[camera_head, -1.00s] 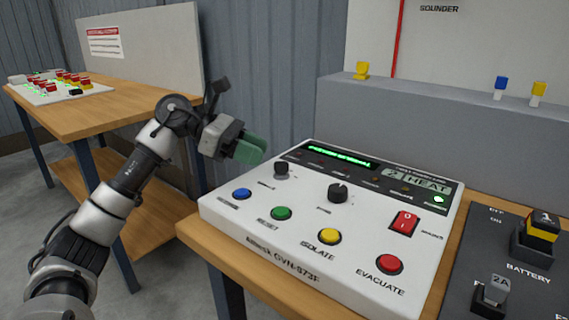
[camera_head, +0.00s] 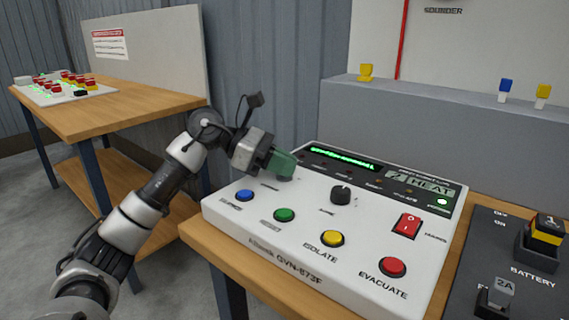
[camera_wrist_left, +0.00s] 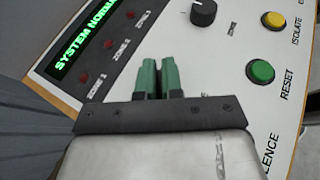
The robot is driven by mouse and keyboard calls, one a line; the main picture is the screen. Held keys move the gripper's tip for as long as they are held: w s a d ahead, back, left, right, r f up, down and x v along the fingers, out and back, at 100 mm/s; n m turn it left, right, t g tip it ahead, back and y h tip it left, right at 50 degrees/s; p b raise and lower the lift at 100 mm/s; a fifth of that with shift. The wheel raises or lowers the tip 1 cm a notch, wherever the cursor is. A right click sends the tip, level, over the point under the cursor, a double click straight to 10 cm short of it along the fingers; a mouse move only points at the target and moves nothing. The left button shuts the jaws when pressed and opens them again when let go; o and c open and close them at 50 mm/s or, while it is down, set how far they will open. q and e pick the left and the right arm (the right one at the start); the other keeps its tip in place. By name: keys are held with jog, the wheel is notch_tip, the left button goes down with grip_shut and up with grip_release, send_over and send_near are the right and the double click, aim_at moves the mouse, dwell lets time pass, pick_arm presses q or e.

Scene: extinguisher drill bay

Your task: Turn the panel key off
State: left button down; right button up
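The white alarm panel (camera_head: 372,238) sits on the wooden bench, and its green display reads SYSTEM NORMAL in the left wrist view. My left gripper (camera_head: 283,163) is low over the panel's left rear part, fingers pointing down. Its two green fingers also show in the left wrist view (camera_wrist_left: 158,76), close together with a narrow gap. The small key switch at that spot is covered by the fingers, so I cannot tell whether they grip it or how it is turned. My right gripper is out of view.
A black knob (camera_head: 341,195) is right of the fingers. Blue (camera_head: 244,195), green (camera_head: 284,215), yellow (camera_head: 332,238) and red (camera_head: 393,266) buttons line the front. A red rocker switch (camera_head: 407,225) is at right. A dark battery plate (camera_head: 500,250) lies beyond.

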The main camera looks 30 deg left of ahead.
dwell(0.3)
pick_arm(q)
jog(key=shift+f+n+t+y+b, duration=0.1)
jog(key=shift+n+t+y+b, duration=0.3)
jog(key=shift+n+t, duration=0.2)
jog(key=shift+n+t+y, duration=0.9)
jog(key=shift+n+t, duration=0.2)
jog(key=shift+n, duration=0.1)
jog(key=n+t+y, duration=0.2)
jog(key=n+y, duration=0.1)
jog(key=shift+n+t, duration=0.3)
jog(key=n+t+y+b, duration=0.1)
jog(key=n+y, duration=0.2)
jog(key=y, duration=0.1)
jog(key=shift+n+b, duration=0.3)
jog(key=shift+b, duration=0.1)
jog(key=shift+n+y, duration=0.6)
jog(key=shift+y, duration=0.2)
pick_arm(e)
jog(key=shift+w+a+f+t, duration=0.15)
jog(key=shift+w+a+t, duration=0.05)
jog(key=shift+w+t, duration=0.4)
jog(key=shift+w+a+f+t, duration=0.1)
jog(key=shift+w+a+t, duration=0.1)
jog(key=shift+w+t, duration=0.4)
